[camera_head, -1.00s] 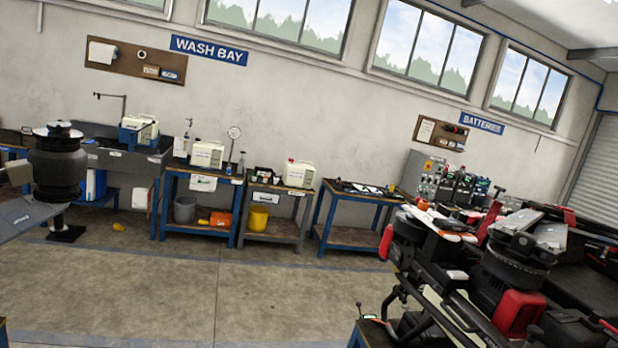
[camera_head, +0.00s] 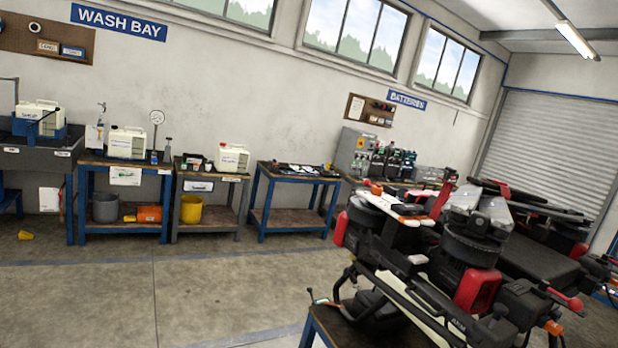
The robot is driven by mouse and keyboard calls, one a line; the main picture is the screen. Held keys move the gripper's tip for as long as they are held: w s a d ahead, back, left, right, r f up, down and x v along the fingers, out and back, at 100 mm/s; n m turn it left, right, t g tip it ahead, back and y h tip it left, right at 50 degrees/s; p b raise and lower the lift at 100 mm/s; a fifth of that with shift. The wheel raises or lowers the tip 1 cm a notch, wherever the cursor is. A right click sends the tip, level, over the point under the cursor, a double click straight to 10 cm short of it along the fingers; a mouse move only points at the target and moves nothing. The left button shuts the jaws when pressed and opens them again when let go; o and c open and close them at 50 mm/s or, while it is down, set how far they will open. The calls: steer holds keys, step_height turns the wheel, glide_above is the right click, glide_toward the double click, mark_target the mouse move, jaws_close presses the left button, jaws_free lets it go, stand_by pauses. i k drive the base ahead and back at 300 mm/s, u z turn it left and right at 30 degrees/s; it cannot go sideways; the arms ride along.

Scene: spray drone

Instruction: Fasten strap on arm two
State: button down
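The spray drone (camera_head: 470,265) stands at the right on a blue-legged stand (camera_head: 325,328). Its dark frame carries red parts, round black motor housings and folded arms on top. I cannot tell which of its arms is arm two, and I cannot make out a strap. My gripper does not show in this view.
Blue-framed benches (camera_head: 125,180) with white jugs line the back wall, beside a sink (camera_head: 35,155) at the left. A small bench (camera_head: 295,200) and battery chargers (camera_head: 385,160) stand farther right. A yellow object (camera_head: 25,235) lies on the floor. The floor (camera_head: 200,290) in front is open.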

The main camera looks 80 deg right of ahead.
mark_target(443, 195)
steer(key=i, duration=0.1)
steer(key=z, duration=3.05)
steer(key=i, duration=1)
steer(key=u, duration=0.15)
